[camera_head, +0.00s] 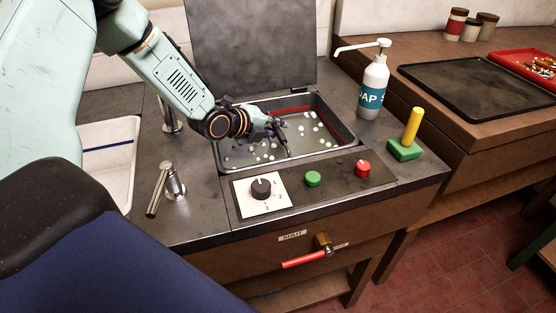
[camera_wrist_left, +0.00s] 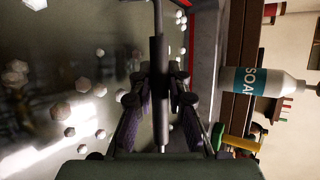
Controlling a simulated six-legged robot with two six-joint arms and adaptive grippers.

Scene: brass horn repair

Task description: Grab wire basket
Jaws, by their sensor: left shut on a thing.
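My left gripper (camera_head: 279,130) reaches down into the metal tank (camera_head: 335,118). In the left wrist view the left gripper (camera_wrist_left: 165,97) is shut on a dark upright bar (camera_wrist_left: 157,55), which looks like the handle of the wire basket. The rest of the basket cannot be made out; the cloudy liquid (camera_head: 305,140) with white bubbles covers what lies below. My right gripper is not in view.
The tank's dark lid (camera_head: 250,45) stands open behind. A soap bottle (camera_head: 373,88) and a green brush with a yellow handle (camera_head: 406,150) stand to the right. A control panel with a dial (camera_head: 261,188), a green button (camera_head: 313,179) and a red knob (camera_head: 363,168) lies in front.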

